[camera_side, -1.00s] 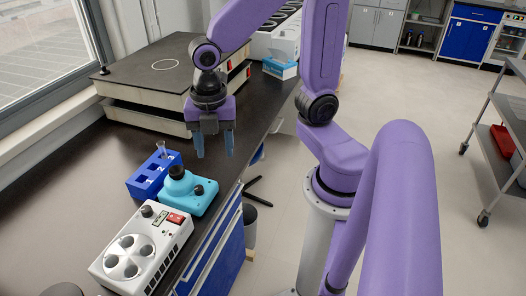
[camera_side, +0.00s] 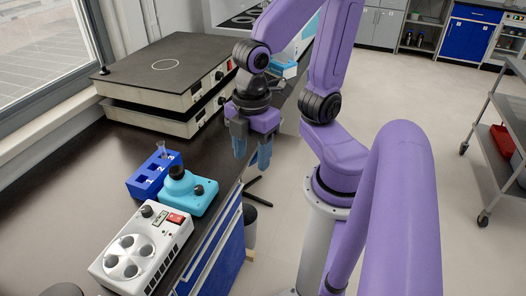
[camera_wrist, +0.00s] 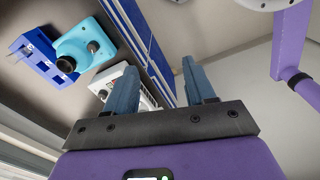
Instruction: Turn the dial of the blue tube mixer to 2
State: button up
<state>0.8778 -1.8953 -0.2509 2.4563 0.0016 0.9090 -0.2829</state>
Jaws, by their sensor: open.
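I cannot read any marks around the dial. My gripper (camera_side: 251,152) is open and empty, fingers pointing down, apart from the mixer and beyond it, near the bench's front edge. The wrist view shows the two blue-grey fingers (camera_wrist: 163,88) spread apart.
A blue tube rack (camera_side: 153,176) with a tube stands just behind the mixer. A white device with round wells (camera_side: 138,251) stands in front of it. Stacked hot-plate units (camera_side: 165,78) stand farther back. Open floor lies right of the bench edge.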

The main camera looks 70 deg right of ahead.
jog(key=shift+s+d+m, duration=0.15)
jog(key=shift+s+m, duration=0.4)
jog(key=shift+s+d+m, duration=0.15)
jog(key=shift+s+m, duration=0.4)
jog(key=shift+c, duration=0.3)
jog(key=shift+c, duration=1.1)
jog(key=m, duration=0.7)
send_over(198, 187)
jog(key=f, duration=0.2)
notch_tip(198, 187, down, 17)
jog(key=shift+f, duration=0.15)
